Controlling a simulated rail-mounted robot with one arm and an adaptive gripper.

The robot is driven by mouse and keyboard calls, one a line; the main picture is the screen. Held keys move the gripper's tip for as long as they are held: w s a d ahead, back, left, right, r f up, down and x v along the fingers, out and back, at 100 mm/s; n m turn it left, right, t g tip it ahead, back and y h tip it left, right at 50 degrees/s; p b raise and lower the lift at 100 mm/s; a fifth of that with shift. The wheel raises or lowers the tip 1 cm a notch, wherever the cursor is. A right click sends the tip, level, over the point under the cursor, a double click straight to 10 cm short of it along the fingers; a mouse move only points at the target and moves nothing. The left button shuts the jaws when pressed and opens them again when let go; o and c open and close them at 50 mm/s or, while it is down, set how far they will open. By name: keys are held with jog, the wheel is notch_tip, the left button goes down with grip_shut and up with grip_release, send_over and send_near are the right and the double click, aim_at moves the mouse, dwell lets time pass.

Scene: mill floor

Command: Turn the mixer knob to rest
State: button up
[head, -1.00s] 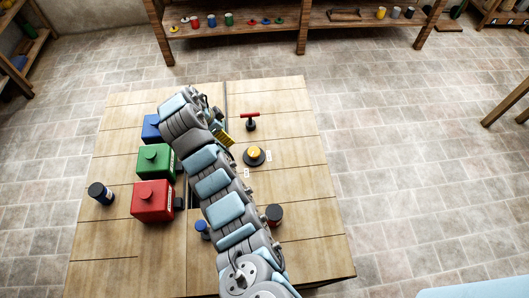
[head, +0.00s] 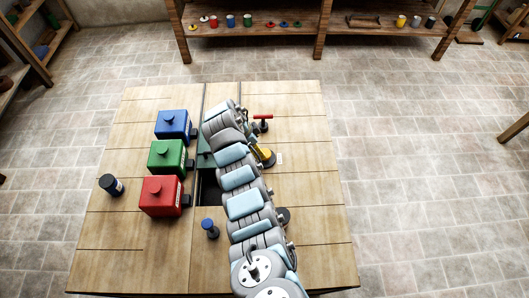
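The mixer knob, a round knob on a dark round base (head: 271,162), stands on the wooden table right of my arm. A small white label (head: 280,158) lies beside it. Its yellow top is mostly covered by my gripper (head: 262,153), whose yellow part lies over or right against the knob. I cannot tell whether they touch. The fingertips are too small and overlapped to show whether the gripper is open or shut.
A red T-handle (head: 263,117) stands just behind the knob. A blue-topped piece (head: 209,226) stands in front; a dark jar (head: 283,213) is partly behind my arm. The table's right side is clear.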

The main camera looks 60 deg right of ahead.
jog(key=shift+x, duration=3.4)
jog(key=shift+f, duration=0.1)
jog(key=c, duration=1.2)
